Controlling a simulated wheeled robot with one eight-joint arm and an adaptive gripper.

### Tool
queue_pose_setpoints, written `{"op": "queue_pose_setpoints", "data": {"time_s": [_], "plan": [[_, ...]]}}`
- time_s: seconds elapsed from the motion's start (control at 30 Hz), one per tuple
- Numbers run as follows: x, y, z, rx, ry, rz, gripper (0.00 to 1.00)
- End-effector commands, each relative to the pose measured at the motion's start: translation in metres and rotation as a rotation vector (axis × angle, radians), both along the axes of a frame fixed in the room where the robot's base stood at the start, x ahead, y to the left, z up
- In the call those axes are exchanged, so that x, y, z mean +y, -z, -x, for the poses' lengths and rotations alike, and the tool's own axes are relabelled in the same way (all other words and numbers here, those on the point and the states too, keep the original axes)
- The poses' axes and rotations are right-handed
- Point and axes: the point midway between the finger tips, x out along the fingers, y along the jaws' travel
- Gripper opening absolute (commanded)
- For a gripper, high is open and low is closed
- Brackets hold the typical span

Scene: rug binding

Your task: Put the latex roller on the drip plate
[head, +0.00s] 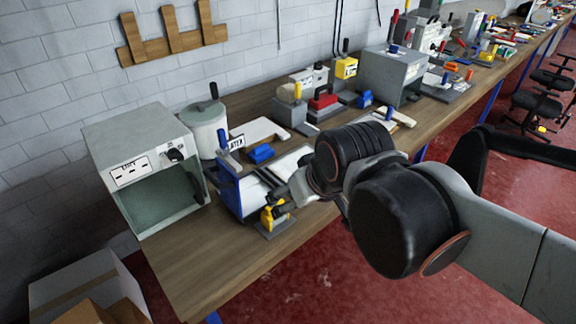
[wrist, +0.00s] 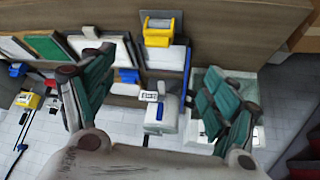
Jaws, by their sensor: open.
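My gripper (head: 287,199) is open and empty, hanging over the front part of the bench; its two green-padded fingers stand wide apart in the wrist view (wrist: 158,85). A yellow-topped item on a small grey base (head: 271,218) is close to the fingers at the bench's front edge; it also shows at the top of the wrist view (wrist: 158,32). A white pot labelled as latex (head: 207,130) stands at the back; it shows between the fingers in the wrist view (wrist: 161,116). I cannot tell for sure which items are the latex roller and the drip plate.
A grey open-fronted cabinet (head: 145,170) stands left of the pot. A blue-sided rack (head: 229,190) is right by my gripper. A blue block (head: 261,153) and a white L-shaped piece (head: 262,130) lie behind it. Bare bench (head: 190,275) is at front left.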

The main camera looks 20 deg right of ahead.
Motion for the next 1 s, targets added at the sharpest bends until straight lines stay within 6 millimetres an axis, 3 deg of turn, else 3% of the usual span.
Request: {"op": "queue_pose_setpoints", "data": {"time_s": [0.23, 1.0], "plan": [[0.000, -0.003, 0.021, -0.052, 0.037, -0.014, 0.80], [0.000, -0.003, 0.021, -0.056, 0.040, -0.016, 0.80]]}}
